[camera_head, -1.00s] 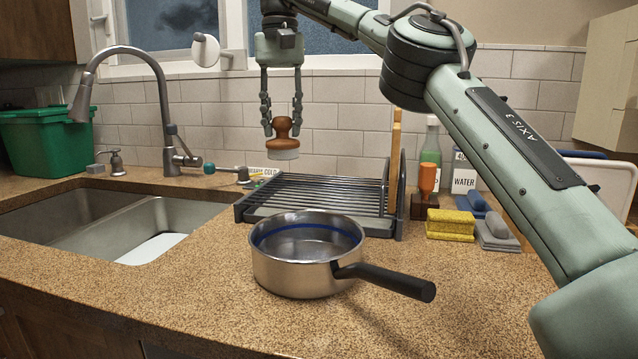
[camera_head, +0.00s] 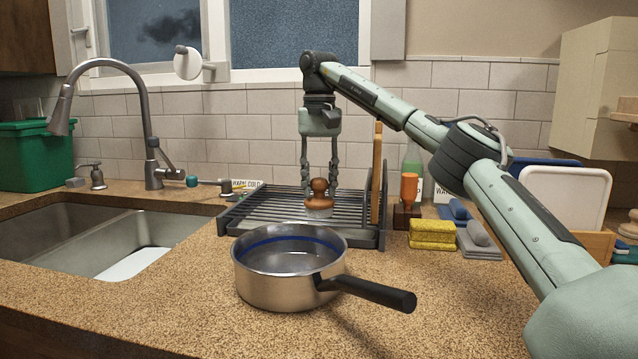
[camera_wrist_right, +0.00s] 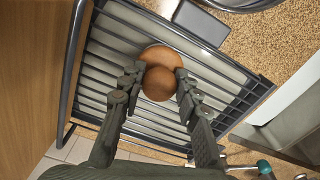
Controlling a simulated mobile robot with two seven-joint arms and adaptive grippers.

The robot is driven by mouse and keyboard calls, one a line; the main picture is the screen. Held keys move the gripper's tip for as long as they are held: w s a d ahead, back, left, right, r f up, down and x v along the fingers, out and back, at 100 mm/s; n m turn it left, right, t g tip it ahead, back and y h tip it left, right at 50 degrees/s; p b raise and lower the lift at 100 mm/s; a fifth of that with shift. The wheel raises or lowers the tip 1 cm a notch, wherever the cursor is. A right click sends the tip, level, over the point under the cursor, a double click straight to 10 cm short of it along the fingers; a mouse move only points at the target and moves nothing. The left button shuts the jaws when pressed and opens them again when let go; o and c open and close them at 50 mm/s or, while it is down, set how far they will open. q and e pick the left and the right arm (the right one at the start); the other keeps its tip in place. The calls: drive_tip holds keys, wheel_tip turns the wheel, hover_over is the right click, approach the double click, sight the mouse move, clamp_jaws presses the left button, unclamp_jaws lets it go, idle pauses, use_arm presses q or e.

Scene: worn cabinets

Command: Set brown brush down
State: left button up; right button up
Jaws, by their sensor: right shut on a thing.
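The brown brush (camera_head: 319,197) has a rounded wooden knob and pale bristles facing down. My right gripper (camera_head: 320,184) points straight down and is shut on the brush's knob. The brush is upright over the dark dish rack (camera_head: 265,212), close above or on its bars; I cannot tell if the bristles touch. In the right wrist view, the brush (camera_wrist_right: 160,72) sits between my right fingertips (camera_wrist_right: 158,76), with the rack slats (camera_wrist_right: 105,65) around it. My left gripper does not show.
A steel pan (camera_head: 275,285) with a black handle stands in front of the rack. A wooden board (camera_head: 377,180) stands at the rack's right side. Yellow sponges (camera_head: 432,236) and bottles (camera_head: 409,188) are to the right. The sink (camera_head: 75,240) is left.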

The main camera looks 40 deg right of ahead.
sight(319, 179)
idle(0.3)
drive_tip(key=o, duration=1.1)
drive_tip(key=shift+r, duration=3.85)
